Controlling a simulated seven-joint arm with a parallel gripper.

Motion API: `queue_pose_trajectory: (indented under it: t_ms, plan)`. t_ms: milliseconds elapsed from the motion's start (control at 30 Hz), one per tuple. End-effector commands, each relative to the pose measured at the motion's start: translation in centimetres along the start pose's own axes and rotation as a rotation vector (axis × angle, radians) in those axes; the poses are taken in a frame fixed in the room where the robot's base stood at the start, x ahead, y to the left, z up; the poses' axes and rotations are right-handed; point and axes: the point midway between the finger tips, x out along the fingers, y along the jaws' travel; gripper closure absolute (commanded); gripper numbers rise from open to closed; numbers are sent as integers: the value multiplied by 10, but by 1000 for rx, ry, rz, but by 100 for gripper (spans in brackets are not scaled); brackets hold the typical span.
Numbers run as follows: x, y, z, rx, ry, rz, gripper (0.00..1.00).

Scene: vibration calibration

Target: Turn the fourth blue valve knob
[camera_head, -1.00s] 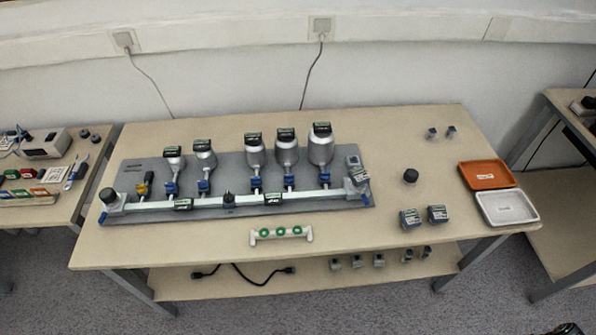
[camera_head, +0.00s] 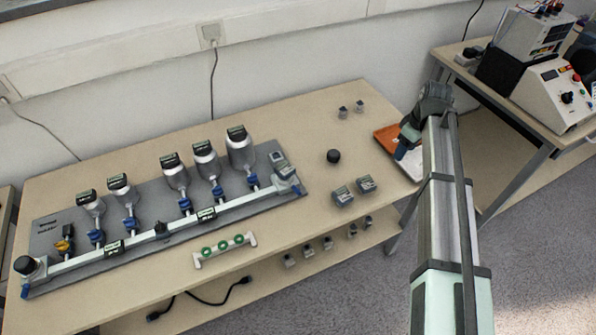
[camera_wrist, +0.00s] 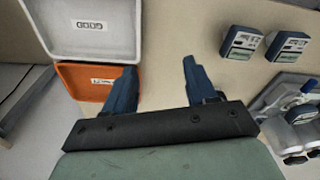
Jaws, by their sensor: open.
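A row of blue valve knobs sits below the bottles on the grey manifold board (camera_head: 150,250). Counting from the left along the bottles, the fourth blue knob (camera_head: 218,193) is under the fourth bottle (camera_head: 207,165). My gripper (camera_head: 402,152) is far to its right, above the trays at the table's right end. In the wrist view my gripper (camera_wrist: 159,70) is open, with two blue fingers spread apart and nothing between them. No bottle-row knob can be made out clearly in the wrist view; part of the manifold's end (camera_wrist: 292,108) shows at the right.
An orange tray (camera_wrist: 75,82) and a white tray (camera_wrist: 90,28) lie below my gripper. A black knob (camera_head: 333,156) and two boxes (camera_head: 343,196) (camera_head: 366,184) stand between it and the manifold. A green-buttoned rack (camera_head: 225,248) lies in front. A side table with instruments (camera_head: 560,95) is at right.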

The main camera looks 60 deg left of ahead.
Motion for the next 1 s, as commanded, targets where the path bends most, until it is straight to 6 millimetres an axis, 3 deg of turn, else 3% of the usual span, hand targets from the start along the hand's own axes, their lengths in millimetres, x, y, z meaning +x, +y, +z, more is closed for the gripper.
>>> queue_pose_trajectory:
  t_ms: [33,100,500,800,1000]
  plan:
    - [-4,-15,-24,-58,-1,-2,44]
    - [-8,-35,-50,-132,-5,-6,44]
    - [-19,-173,-177,-548,-37,-38,44]
    - [-30,-293,-249,-858,-60,-59,44]
    - [-40,-377,-284,-1060,-73,-73,44]
